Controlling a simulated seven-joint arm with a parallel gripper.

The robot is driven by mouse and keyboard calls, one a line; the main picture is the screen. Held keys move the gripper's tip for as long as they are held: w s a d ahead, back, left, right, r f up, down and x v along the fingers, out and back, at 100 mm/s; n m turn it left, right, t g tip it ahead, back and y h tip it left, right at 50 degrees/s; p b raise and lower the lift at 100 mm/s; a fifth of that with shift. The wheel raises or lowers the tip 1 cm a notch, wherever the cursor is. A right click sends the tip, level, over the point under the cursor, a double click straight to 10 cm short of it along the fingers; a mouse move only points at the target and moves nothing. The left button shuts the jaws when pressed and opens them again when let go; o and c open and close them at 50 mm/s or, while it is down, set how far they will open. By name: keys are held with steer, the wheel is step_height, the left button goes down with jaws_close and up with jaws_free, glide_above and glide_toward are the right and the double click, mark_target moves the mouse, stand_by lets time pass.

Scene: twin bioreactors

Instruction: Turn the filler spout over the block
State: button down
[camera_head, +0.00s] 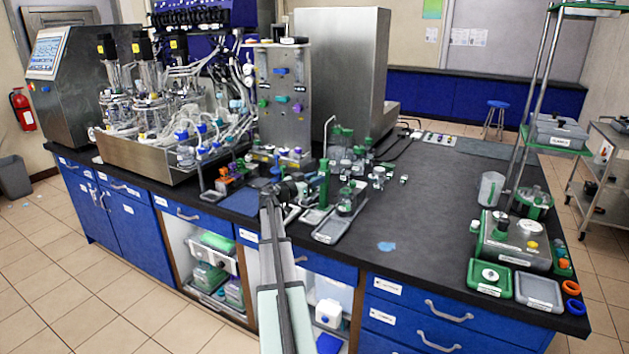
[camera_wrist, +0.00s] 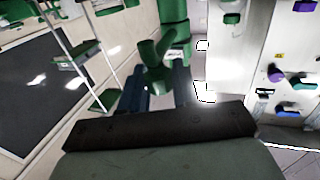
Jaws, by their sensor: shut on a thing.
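My gripper (camera_head: 304,186) is at the front of the bench, beside an upright green post (camera_head: 323,182). In the wrist view, the two dark fingers of my gripper (camera_wrist: 158,90) are shut on a green part (camera_wrist: 152,58), which looks like the filler spout. It sits beside a taller green column (camera_wrist: 174,25). The fingers hide part of it. I cannot clearly make out the block; a pale tray (camera_head: 332,231) with small green-topped items lies just right of my gripper.
Several green-capped bottles (camera_head: 346,140) stand behind my gripper. A steel panel with coloured knobs (camera_head: 283,90) rises behind to the left, and bioreactor vessels (camera_head: 150,110) stand farther left.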

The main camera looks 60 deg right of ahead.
steer(key=shift+s, duration=0.1)
steer(key=shift+s+d+n+t, duration=0.25)
steer(key=shift+s+n+t, duration=0.5)
steer(key=shift+n+t, duration=0.8)
steer(key=shift+s+d+n+t, duration=0.25)
steer(key=shift+s+n+t, duration=0.55)
steer(key=shift+t, duration=1.4)
steer(key=shift+s+d+n+t, duration=0.25)
steer(key=shift+s+n+t, duration=0.45)
steer(key=shift+n+t, duration=0.85)
steer(key=shift+s+d+t, duration=0.1)
steer(key=shift+t, duration=0.5)
steer(key=c, duration=0.9)
jaws_free()
